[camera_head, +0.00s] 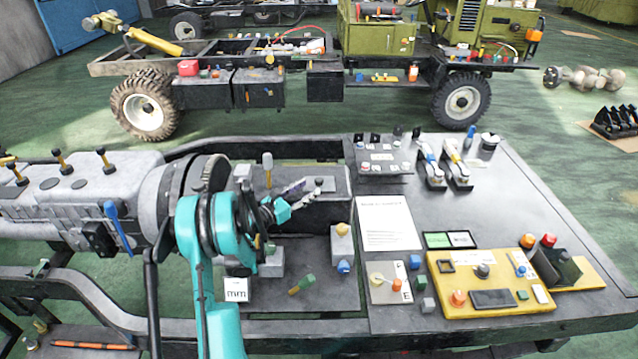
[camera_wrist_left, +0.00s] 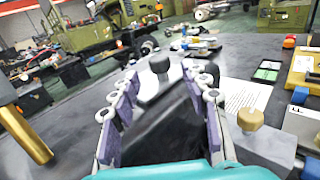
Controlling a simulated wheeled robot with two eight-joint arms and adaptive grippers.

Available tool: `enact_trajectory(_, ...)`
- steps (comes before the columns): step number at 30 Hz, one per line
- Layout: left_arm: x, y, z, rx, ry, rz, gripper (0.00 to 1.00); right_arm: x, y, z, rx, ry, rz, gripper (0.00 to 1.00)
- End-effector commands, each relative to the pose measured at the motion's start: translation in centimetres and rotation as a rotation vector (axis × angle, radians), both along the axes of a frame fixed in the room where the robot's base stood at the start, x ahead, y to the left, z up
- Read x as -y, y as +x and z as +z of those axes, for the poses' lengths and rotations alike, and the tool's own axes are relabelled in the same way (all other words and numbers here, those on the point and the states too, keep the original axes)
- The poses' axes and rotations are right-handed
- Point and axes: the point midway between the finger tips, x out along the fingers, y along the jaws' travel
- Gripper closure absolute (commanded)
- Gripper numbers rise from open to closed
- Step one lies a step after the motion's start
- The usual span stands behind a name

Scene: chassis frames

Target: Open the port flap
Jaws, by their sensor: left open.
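My left gripper (camera_head: 298,193) is open in front of a dark box (camera_head: 325,212) on the chassis frame. In the left wrist view its two padded fingers (camera_wrist_left: 164,100) stand apart with nothing held between them. Beyond and between them is a light grey plate (camera_wrist_left: 150,88) with a black knob (camera_wrist_left: 159,64), on the dark box; it may be the port flap, but I cannot tell for certain. The knob also shows in the head view (camera_head: 318,181) near the fingertips. Whether a finger touches the plate is unclear. My right gripper is not in view.
A yellow-knobbed grey block (camera_head: 342,243) stands close right of the gripper. A brass post with a pale top (camera_head: 267,168) stands behind it. A white sheet (camera_head: 388,223) and a yellow control panel (camera_head: 490,283) lie on the dark table to the right.

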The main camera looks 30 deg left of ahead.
Motion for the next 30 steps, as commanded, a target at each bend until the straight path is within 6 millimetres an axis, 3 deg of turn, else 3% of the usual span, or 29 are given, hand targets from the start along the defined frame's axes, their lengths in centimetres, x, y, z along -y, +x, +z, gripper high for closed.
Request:
enact_trajectory(9, 1.2, 4.9, -0.1, 0.001, -0.003, 0.001, 0.54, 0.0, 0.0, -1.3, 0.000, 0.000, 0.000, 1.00)
enact_trajectory(21, 1.4, 6.0, 0.1, 0.001, -0.005, 0.002, 0.54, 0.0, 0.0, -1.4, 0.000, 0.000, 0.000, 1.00)
enact_trajectory(27, 1.4, 6.0, 0.1, 0.001, -0.005, 0.002, 1.00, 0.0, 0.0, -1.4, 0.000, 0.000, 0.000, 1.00)
enact_trajectory(30, 1.5, 6.0, 0.1, 0.001, -0.005, 0.002, 1.00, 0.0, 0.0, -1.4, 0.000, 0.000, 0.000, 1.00)
